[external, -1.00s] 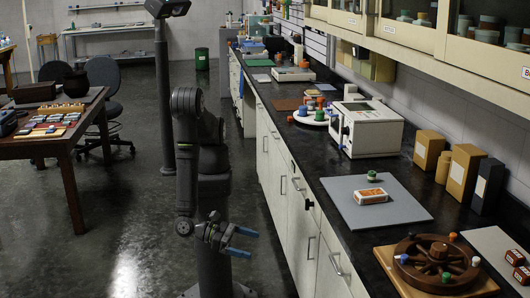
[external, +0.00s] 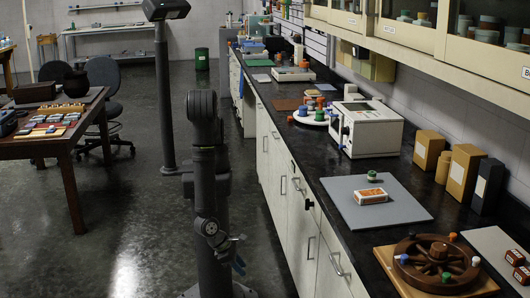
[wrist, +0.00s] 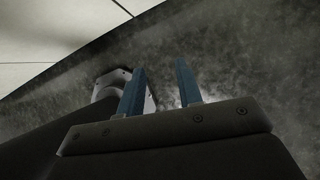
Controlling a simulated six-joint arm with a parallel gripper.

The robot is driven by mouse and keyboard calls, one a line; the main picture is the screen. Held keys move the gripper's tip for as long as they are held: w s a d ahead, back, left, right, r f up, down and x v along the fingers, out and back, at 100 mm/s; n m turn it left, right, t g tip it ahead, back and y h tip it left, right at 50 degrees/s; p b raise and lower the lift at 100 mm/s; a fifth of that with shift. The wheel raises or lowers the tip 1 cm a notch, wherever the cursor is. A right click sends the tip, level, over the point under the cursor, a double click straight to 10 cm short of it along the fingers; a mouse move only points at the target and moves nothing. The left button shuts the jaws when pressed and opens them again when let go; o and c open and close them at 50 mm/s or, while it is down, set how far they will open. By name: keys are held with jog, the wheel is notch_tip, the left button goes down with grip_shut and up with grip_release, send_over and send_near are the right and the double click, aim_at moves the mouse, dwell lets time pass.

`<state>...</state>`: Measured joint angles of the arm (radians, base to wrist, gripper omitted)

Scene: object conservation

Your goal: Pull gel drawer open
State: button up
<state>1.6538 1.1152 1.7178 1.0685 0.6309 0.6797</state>
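White cabinet fronts (external: 277,165) with grey bar handles (external: 337,263) run under the black counter. No label tells me which front is the gel drawer, and none stands visibly pulled out. A small dark knob (external: 308,204) sticks out near the top of one front. My gripper (external: 239,258) hangs low over the floor, left of the cabinets and apart from them. In the wrist view my gripper (wrist: 161,66) shows two blue fingers spread apart with nothing between them. Pale panels (wrist: 50,35) with thin seams show at the top left there.
On the counter are a grey mat (external: 400,208) with an orange-and-white box (external: 371,197), a white machine (external: 368,130) and a brown wheel-shaped rack (external: 410,272).

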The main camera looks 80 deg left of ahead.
jog(key=s+d+f+n+g+h, duration=0.1)
jog(key=s+f+n+g+h, duration=0.1)
jog(key=s+f+n+g, duration=0.25)
jog(key=n+t+h, duration=0.8)
jog(key=t+h, duration=0.1)
jog(key=t, duration=0.1)
send_near(335, 264)
jog(key=shift+h, duration=0.3)
jog(key=x, duration=0.6)
jog(key=f+x, duration=0.1)
jog(key=x, duration=0.2)
jog(key=shift+w, duration=0.5)
